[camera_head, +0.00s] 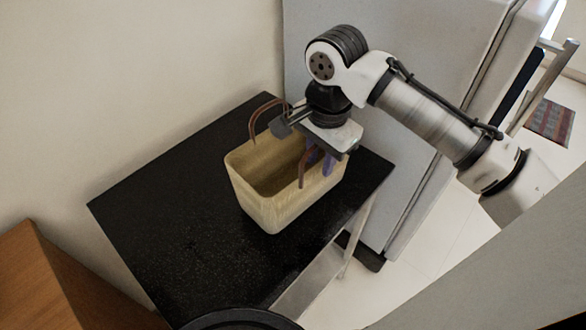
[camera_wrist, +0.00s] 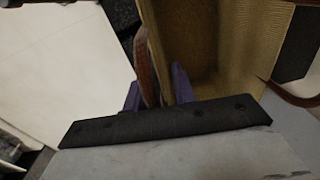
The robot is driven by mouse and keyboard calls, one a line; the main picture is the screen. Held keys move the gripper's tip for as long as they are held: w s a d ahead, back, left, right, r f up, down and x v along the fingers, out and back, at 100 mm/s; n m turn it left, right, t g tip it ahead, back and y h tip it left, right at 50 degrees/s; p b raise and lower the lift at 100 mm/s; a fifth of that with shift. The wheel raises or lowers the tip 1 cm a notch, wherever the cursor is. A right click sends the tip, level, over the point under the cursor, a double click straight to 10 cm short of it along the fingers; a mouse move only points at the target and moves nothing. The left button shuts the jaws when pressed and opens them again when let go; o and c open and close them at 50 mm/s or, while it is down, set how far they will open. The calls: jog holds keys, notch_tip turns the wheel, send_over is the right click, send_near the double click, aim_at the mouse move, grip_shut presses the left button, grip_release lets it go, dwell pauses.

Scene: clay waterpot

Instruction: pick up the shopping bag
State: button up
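The shopping bag (camera_head: 292,205) is a beige, woven-looking open bag with two brown loop handles, standing upright on a black table. My gripper (camera_head: 320,161) points down over its right side, with purple fingers beside the near handle (camera_head: 304,170). In the wrist view, the gripper (camera_wrist: 157,93) has its fingers apart, one on each side of the brown handle (camera_wrist: 147,70) and the bag's rim. A gap shows between the handle and the right finger. The bag (camera_wrist: 238,45) is open, and its inside looks empty where visible. The fingertips' lower ends are partly hidden.
The black tabletop (camera_head: 165,215) is clear to the left of the bag. A grey fridge-like cabinet (camera_head: 400,45) stands behind the table, close to my arm. A wall is at the back left. Brown wooden furniture (camera_head: 50,290) is at the lower left.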

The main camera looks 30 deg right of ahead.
grip_shut()
